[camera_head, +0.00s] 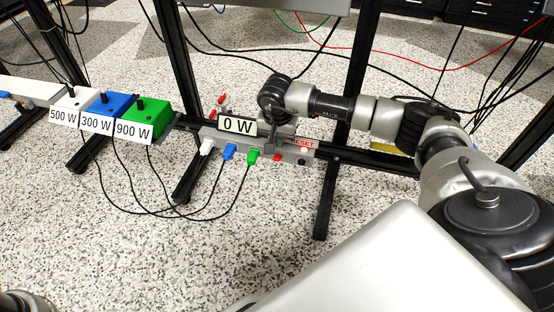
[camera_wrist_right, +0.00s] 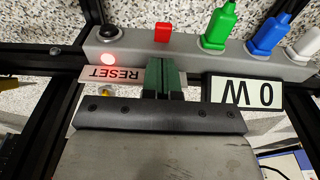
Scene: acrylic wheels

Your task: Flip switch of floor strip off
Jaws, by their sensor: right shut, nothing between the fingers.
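The grey floor strip (camera_head: 212,135) lies along the black frame's lower bar, with white, blue and green plugs in it. Its red switch (camera_head: 277,157) sits right of the green plug; it also shows in the right wrist view (camera_wrist_right: 162,32). I cannot tell which way the switch is tilted. A "0 W" sign (camera_head: 238,125) and a RESET label (camera_wrist_right: 115,74) with a lit pinkish button (camera_wrist_right: 108,59) are on the strip. My right gripper (camera_wrist_right: 163,66) is shut and empty, its tips just short of the switch. My left gripper is not in view.
White, blue (camera_head: 112,103) and green (camera_head: 146,115) boxes marked 500 W, 300 W and 900 W stand on the left bar. Black cables loop from them across the speckled floor to the plugs. Black uprights (camera_head: 360,70) stand close to my right arm. Open floor lies in front.

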